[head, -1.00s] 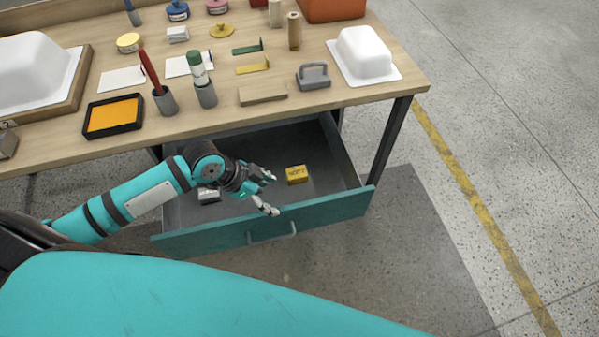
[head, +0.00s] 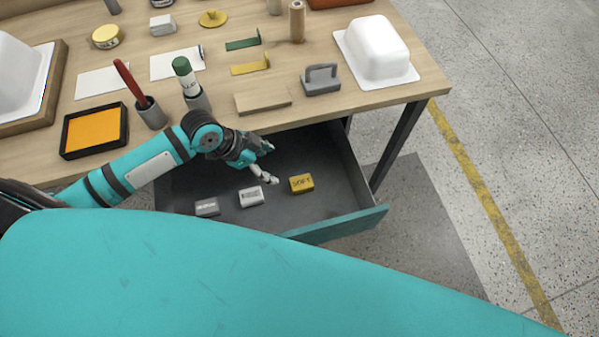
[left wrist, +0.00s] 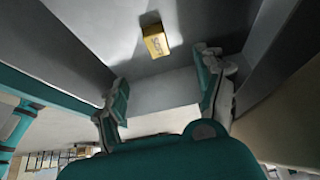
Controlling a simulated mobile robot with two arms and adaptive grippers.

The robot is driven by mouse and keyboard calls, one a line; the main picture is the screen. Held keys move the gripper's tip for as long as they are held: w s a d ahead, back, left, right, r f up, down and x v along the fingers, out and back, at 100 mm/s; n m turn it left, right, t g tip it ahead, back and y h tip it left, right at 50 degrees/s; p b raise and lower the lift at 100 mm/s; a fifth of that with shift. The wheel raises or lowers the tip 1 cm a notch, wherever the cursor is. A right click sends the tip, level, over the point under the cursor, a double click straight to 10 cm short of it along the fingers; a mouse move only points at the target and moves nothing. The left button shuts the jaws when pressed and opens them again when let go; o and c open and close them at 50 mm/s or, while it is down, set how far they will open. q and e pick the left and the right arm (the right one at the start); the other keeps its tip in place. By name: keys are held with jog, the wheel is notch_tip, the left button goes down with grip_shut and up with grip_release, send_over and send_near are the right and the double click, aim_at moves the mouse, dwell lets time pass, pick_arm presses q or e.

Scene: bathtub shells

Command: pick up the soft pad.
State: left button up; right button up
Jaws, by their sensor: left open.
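The soft pad is a small yellow block (head: 301,184) with dark lettering that looks like "SOFT". It lies on the floor of the open drawer (head: 340,160), right of two other blocks. It also shows in the left wrist view (left wrist: 155,38), near the top, beyond the fingertips. My left gripper (head: 269,164) is open and empty, above the drawer, to the left of and a little behind the yellow block in the head view. Its two fingers also show spread apart in the left wrist view (left wrist: 165,75). My right gripper is not in view.
A white-grey block (head: 251,196) and a darker grey block (head: 207,207) lie in the drawer. The teal drawer front (head: 340,222) stands out from the workbench (head: 225,115). The benchtop above holds a grey-handled tool (head: 321,80), cups and white shells.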

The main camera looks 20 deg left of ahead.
pick_arm(q)
send_near(300, 182)
jog(key=x, duration=0.3)
jog(key=shift+w+f+b, duration=0.1)
jog(key=shift+f+b, duration=0.15)
jog(key=shift+b, duration=0.1)
jog(key=shift+x, duration=0.9)
jog(key=x, duration=0.3)
jog(key=shift+d+f, duration=0.2)
jog(key=shift+f, duration=0.1)
jog(key=shift+w+d+f, duration=0.15)
jog(key=shift+d+f, duration=0.05)
jog(key=shift+f, duration=0.2)
jog(key=c, duration=1.1)
jog(key=shift+c, duration=0.7)
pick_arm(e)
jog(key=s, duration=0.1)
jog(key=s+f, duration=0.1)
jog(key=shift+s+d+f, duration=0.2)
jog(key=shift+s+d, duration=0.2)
